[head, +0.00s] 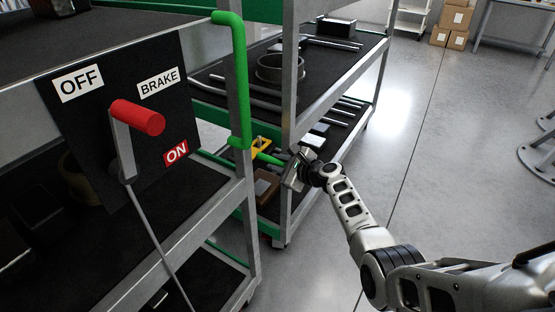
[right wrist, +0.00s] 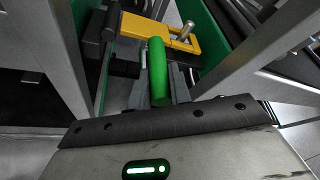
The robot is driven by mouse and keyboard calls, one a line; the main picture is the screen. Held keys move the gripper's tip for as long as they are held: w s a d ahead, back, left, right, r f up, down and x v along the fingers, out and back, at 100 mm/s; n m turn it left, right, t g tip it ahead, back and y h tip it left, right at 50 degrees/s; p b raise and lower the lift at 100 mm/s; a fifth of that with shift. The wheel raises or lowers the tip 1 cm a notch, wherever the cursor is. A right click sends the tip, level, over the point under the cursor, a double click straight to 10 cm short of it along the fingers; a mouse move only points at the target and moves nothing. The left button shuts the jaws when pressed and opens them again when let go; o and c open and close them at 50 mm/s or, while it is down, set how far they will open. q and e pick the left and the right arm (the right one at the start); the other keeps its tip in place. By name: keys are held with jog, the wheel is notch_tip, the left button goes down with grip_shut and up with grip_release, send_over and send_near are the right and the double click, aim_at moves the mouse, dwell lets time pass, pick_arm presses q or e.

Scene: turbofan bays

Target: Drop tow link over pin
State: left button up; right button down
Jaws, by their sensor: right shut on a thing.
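The tow link is a yellow bar (right wrist: 150,27) with a green handle (right wrist: 157,72) in the right wrist view. In the head view the yellow part (head: 261,144) and the green handle (head: 270,158) show between the two carts. A silver pin (right wrist: 187,29) stands at the right end of the yellow part. My left gripper is not in view.
The near cart carries a brake panel (head: 90,120) with a red-knobbed lever (head: 137,117). A grey post (head: 289,110) of the far cart stands close to my right gripper. A green rail (head: 238,80) is at the near cart's corner. Open floor (head: 420,150) lies right.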

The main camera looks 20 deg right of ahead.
jog(key=shift+f, duration=0.1)
dwell(0.3)
jog(key=c, duration=1.6)
grip_release()
jog(key=shift+o, duration=0.2)
jog(key=shift+s, duration=0.1)
